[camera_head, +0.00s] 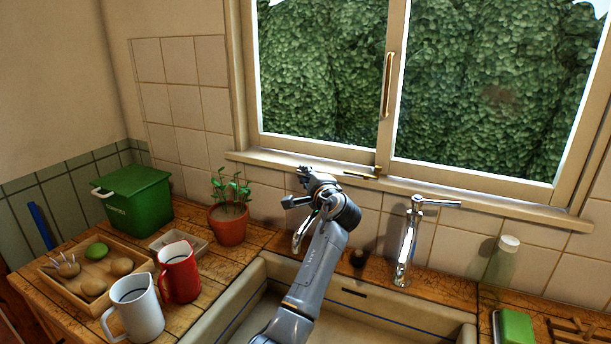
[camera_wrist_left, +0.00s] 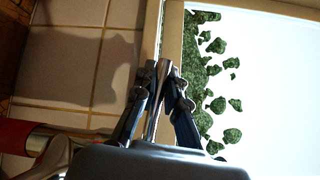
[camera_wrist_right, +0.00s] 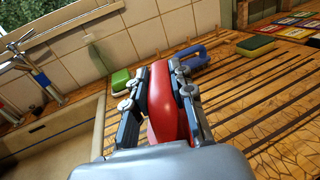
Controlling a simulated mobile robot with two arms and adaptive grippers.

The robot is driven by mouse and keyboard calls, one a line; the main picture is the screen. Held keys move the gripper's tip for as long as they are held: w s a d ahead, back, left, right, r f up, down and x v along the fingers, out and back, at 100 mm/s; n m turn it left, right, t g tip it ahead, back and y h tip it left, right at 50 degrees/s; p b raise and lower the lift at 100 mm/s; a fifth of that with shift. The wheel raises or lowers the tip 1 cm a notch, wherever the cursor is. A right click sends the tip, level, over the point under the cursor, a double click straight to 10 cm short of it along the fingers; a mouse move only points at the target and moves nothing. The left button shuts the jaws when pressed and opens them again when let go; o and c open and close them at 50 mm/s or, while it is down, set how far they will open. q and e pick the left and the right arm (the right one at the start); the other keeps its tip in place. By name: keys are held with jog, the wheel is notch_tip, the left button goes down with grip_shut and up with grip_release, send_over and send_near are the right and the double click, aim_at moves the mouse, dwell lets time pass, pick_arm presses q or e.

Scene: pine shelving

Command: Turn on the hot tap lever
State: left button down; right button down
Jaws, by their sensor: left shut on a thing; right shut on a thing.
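The left tap, the one with a red band (camera_wrist_left: 20,135), stands behind the sink. In the head view its chrome spout (camera_head: 302,236) shows beside my forearm, and the rest is mostly hidden. My left gripper (camera_head: 304,172) is up at the top of this tap by the window sill. In the left wrist view its fingers (camera_wrist_left: 162,72) are shut on the thin chrome lever (camera_wrist_left: 153,118). My right gripper (camera_wrist_right: 160,72) is shut on a smooth red object (camera_wrist_right: 163,100) above the slatted wooden counter; it is outside the head view.
A second chrome tap (camera_head: 404,250), with a blue band (camera_wrist_right: 41,80), stands to the right. The sink (camera_head: 236,310) is below. A potted plant (camera_head: 228,226), red mug (camera_head: 180,274), white jug (camera_head: 136,306) and green bin (camera_head: 138,204) stand left. A glass jar (camera_head: 502,260) stands right.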

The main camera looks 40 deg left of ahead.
jog(key=shift+f+b, duration=1.25)
pick_arm(q)
jog(key=n+g, duration=0.1)
jog(key=s+n+g+y, duration=0.1)
jog(key=g, duration=0.1)
jog(key=s+d+n+g, duration=0.1)
jog(key=g, duration=0.1)
jog(key=shift+n+y, duration=0.4)
jog(key=c, duration=1.4)
grip_release()
jog(key=shift+d, duration=0.1)
jog(key=d, duration=0.4)
jog(key=s+d, duration=0.1)
jog(key=d, duration=0.2)
jog(key=shift+s+d+r, duration=0.1)
jog(key=shift+r, duration=0.05)
